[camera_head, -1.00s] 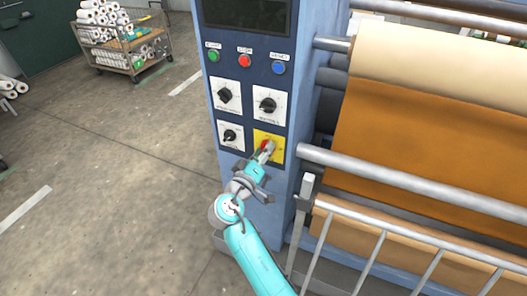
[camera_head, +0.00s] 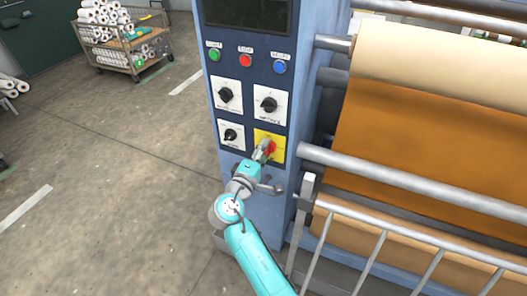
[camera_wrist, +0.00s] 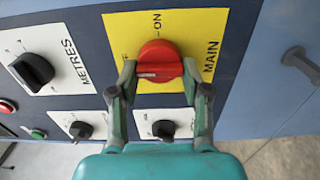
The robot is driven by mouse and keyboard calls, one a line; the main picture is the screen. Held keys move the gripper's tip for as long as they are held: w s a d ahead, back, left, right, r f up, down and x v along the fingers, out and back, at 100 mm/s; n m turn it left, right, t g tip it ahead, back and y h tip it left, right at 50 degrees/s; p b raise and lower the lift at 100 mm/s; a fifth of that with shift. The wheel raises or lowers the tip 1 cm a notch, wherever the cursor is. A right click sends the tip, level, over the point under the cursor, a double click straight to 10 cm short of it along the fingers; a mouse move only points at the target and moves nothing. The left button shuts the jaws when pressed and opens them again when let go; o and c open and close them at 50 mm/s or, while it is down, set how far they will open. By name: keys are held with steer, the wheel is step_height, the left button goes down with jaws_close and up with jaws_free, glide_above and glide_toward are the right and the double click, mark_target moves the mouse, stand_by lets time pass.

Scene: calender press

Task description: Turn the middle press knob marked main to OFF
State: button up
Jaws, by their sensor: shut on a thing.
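The red main knob (camera_wrist: 160,62) sits on a yellow plate (camera_wrist: 208,25) marked MAIN, at the panel's lower right in the head view (camera_head: 271,148). In the wrist view, the plate shows ON above the knob; a letter F shows at its left, the rest hidden by a finger. The knob's grip bar with a pale line lies across the picture, roughly level. My gripper (camera_wrist: 158,80) is shut on the knob, one finger at each end of the bar. In the head view my gripper (camera_head: 262,150) partly hides the knob.
Black knobs on white plates surround it: the METRES knob (camera_wrist: 33,69) and two smaller-looking ones (camera_wrist: 80,130), (camera_wrist: 163,128). Green, red (camera_head: 246,60) and blue buttons sit above. The press rail (camera_head: 400,182) and guard bars stand close on the right.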

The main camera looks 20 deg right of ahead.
stand_by(0.5)
steer(key=o, duration=1.2)
steer(key=shift+c, duration=0.2)
steer(key=shift+a, duration=0.1)
steer(key=v, duration=1.2)
